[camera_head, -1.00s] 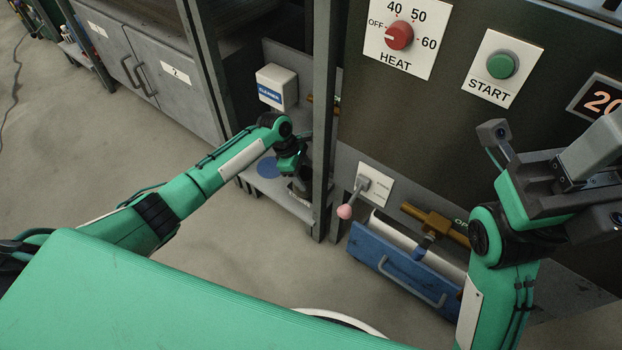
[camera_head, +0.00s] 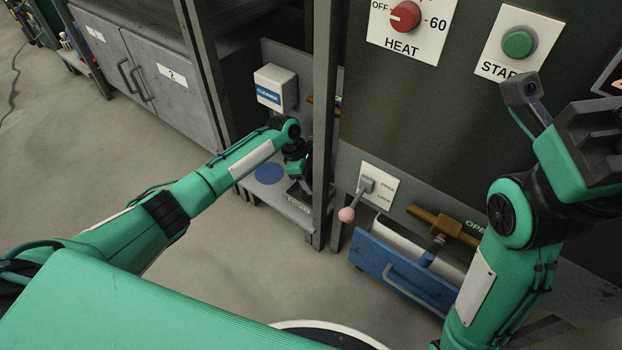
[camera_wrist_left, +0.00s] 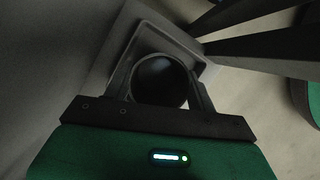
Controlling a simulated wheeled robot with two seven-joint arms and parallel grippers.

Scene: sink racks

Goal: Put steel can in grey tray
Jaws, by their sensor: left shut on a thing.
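My left gripper (camera_wrist_left: 160,92) is shut on a dark, round-topped can (camera_wrist_left: 160,78), seen from above in the left wrist view. The grey square tray (camera_wrist_left: 190,45) with a raised rim lies under and around the can there; I cannot tell if the can touches its floor. In the head view my left gripper (camera_head: 299,178) reaches down over the low shelf (camera_head: 246,183) behind the metal post, and the can and most of the tray are hidden. My right gripper (camera_head: 590,135) is raised at the right, away from the shelf; its fingers' opening is unclear.
A metal post (camera_head: 324,130) stands right beside my left gripper. A blue disc (camera_head: 265,174) lies on the shelf and a cleaner box (camera_head: 276,88) hangs above.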

